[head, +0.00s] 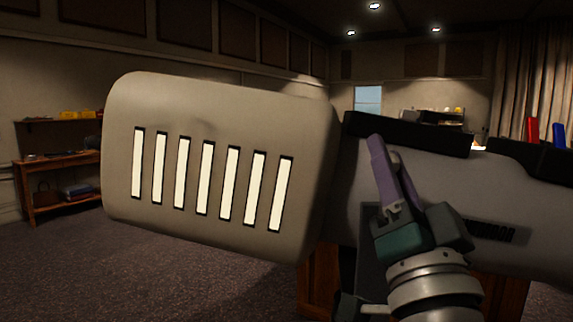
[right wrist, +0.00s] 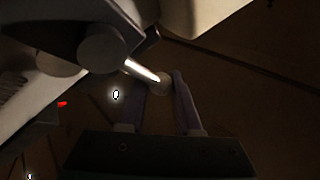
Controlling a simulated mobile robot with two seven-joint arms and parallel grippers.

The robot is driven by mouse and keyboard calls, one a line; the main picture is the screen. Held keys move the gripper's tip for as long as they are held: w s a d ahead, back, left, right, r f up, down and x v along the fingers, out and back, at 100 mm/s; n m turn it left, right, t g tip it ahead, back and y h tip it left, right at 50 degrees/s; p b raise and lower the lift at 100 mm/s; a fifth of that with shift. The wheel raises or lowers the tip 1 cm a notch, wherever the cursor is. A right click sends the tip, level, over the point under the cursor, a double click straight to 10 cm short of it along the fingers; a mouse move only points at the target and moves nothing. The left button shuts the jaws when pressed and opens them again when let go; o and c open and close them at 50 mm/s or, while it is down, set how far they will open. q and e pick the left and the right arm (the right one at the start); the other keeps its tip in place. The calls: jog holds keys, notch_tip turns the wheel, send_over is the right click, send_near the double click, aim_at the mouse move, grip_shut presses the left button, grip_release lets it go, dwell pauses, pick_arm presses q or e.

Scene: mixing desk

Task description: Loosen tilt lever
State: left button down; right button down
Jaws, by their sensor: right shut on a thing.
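The tilt lever (right wrist: 141,71) shows in the right wrist view as a short bright metal rod coming out of a round grey hub (right wrist: 101,46). It ends in a round knob (right wrist: 162,84). My right gripper (head: 386,148) has purple fingers that point up in front of the grey desk unit. In the right wrist view its fingers (right wrist: 164,81) stand on either side of the knob and are shut on it. In the head view the lever is mostly hidden by the fingers. My left gripper is not in view.
A large beige rounded panel (head: 225,100) with several bright slots fills the left and middle of the head view, close to the right gripper. The grey desk unit (head: 510,195) with black top edges stands at right. A wooden shelf (head: 60,160) stands at far left. Carpet is open below it.

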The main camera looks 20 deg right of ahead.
jog(key=shift+f, duration=0.25)
jog(key=c, duration=0.6)
grip_release()
jog(key=shift+r, duration=0.15)
jog(key=b+v, duration=0.4)
jog(key=v, duration=0.6)
jog(key=shift+r, duration=0.1)
